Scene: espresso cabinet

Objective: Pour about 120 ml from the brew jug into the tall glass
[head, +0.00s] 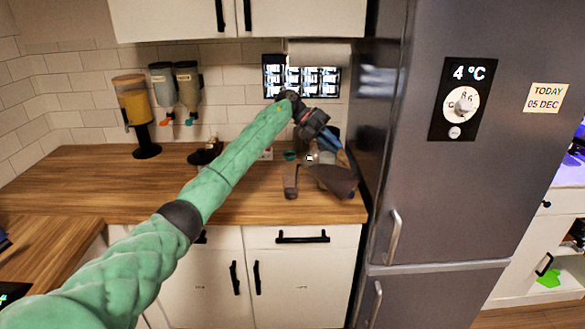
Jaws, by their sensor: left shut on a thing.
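My left gripper (325,150) is at the far end of my green arm, above the right end of the wooden counter beside the fridge. It is shut on a dark, brownish vessel (338,182), which looks like the brew jug and appears tilted. The jug's handle and upper part are largely hidden by the gripper. A small greyish upright object (291,182) stands on the counter just left of the jug. It may be the tall glass, but I cannot tell for certain, nor see any liquid level. My right gripper is not in view.
The wooden counter (80,190) is clear at the left. An orange-filled dispenser (133,105) stands at the back left, beside wall dispensers (174,90). The grey fridge (460,200) borders the counter closely on the right. A paper roll (318,53) hangs above a picture panel (300,82).

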